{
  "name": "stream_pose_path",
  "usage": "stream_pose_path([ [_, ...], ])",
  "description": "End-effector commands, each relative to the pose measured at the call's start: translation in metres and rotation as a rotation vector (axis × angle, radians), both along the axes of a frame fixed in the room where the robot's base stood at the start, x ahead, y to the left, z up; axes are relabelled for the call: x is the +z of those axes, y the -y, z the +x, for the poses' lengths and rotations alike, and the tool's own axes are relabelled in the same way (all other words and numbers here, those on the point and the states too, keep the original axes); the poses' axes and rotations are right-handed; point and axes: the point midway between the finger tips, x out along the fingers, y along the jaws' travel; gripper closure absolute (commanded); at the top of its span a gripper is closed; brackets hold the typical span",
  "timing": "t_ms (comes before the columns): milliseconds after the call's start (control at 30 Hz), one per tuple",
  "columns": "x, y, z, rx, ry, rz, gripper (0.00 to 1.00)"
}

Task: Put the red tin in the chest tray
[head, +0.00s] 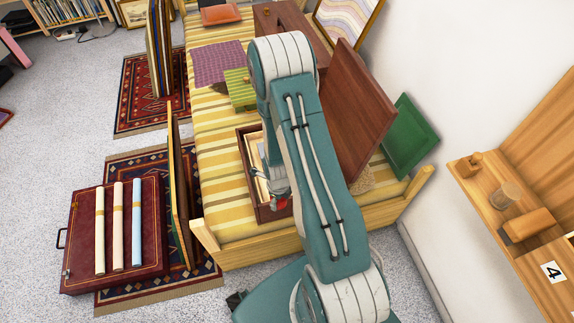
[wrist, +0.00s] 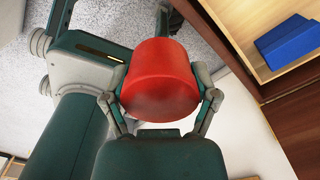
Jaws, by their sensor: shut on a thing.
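The red tin (wrist: 158,82) is between the two fingers of my gripper (wrist: 164,98), which is shut on it, in the wrist view. In the head view a small part of the red tin (head: 280,204) shows beside my arm, at the near end of an open wooden chest. The chest's tray (head: 254,160) has a pale inside and a dark wood rim; my arm hides much of it. In the wrist view a wooden compartment with a pale floor (wrist: 262,62) is at the upper right, apart from the tin. My gripper (head: 276,190) is partly hidden in the head view.
A blue block (wrist: 290,44) lies in that compartment. The chest's brown lid (head: 352,112) stands raised at the right, with a green board (head: 410,138) behind it. The chest rests on a yellow striped bed (head: 218,140).

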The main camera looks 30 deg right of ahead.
Motion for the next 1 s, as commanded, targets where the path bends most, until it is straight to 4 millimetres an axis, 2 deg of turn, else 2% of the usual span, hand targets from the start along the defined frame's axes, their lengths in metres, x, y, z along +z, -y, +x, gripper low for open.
stream_pose_path([
  [133,-0.008,0.007,0.014,-0.014,0.001,0.000,0.79],
  [500,-0.042,0.036,0.085,-0.011,0.002,-0.001,0.79],
  [733,-0.081,0.048,0.112,-0.010,0.000,0.000,0.79],
  [1000,-0.101,0.054,0.128,-0.010,0.001,0.000,0.79],
])
